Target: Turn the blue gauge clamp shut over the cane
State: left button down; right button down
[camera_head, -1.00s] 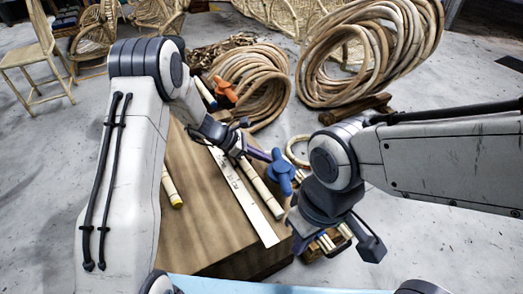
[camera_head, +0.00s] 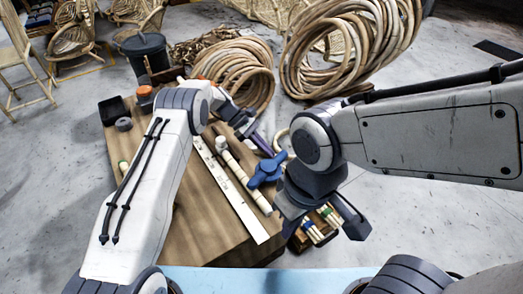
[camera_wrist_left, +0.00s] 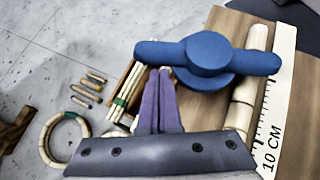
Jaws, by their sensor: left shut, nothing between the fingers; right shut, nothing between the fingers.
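The blue gauge clamp (camera_head: 267,170) has a round hub and a two-ended handle. In the left wrist view the clamp (camera_wrist_left: 208,55) lies crosswise, its right end over the pale cane (camera_wrist_left: 248,85). The cane (camera_head: 236,166) runs along the bench beside a white ruler (camera_head: 228,187). My left gripper (camera_head: 268,150) has its purple fingers shut and empty. In the left wrist view its fingertips (camera_wrist_left: 162,72) are at the left handle end; I cannot tell whether they touch. My right gripper (camera_head: 322,215) is shut, right of and below the clamp; its fingertips are not clear.
The wooden bench (camera_head: 210,240) carries a black container (camera_head: 113,110) at its far left. A box of small sticks (camera_head: 318,228) stands at the right, partly behind my right gripper. Large cane coils (camera_head: 345,45) stand on the floor behind. A cane ring (camera_wrist_left: 65,140) lies left of my fingers.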

pick_arm(q)
jog(key=shift+s+d+p, duration=0.1)
jog(key=shift+d+p, duration=0.35)
jog(key=shift+d, duration=0.55)
jog(key=shift+d, duration=0.15)
jog(key=p+v, duration=0.1)
jog(key=v, duration=0.9)
jog(key=shift+a+r+p, duration=0.2)
jog(key=shift+p, duration=0.15)
